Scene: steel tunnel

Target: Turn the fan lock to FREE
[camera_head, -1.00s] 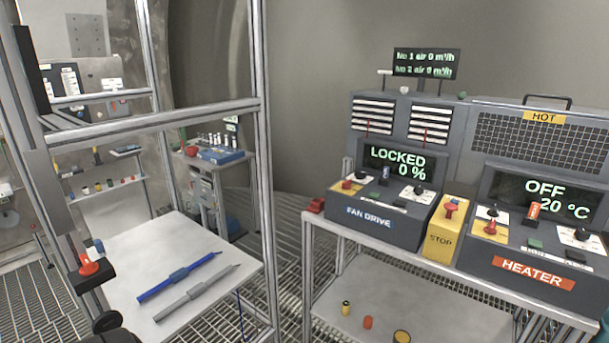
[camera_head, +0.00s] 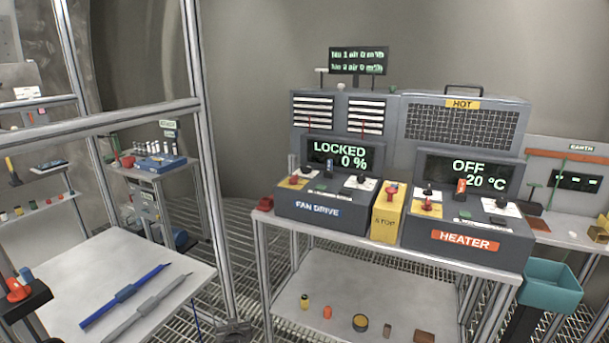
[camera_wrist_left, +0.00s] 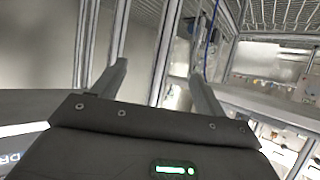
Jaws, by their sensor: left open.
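The fan drive console (camera_head: 318,209) stands on the metal table at centre, its display (camera_head: 339,155) reading LOCKED 0 %. My right gripper is not in view.
A yellow STOP box (camera_head: 385,222) separates the fan drive from the heater console (camera_head: 466,241), whose display reads OFF. A metal frame post (camera_head: 207,170) stands left of the table. A teal bin (camera_head: 551,287) is at right. Small items lie on the lower shelf.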

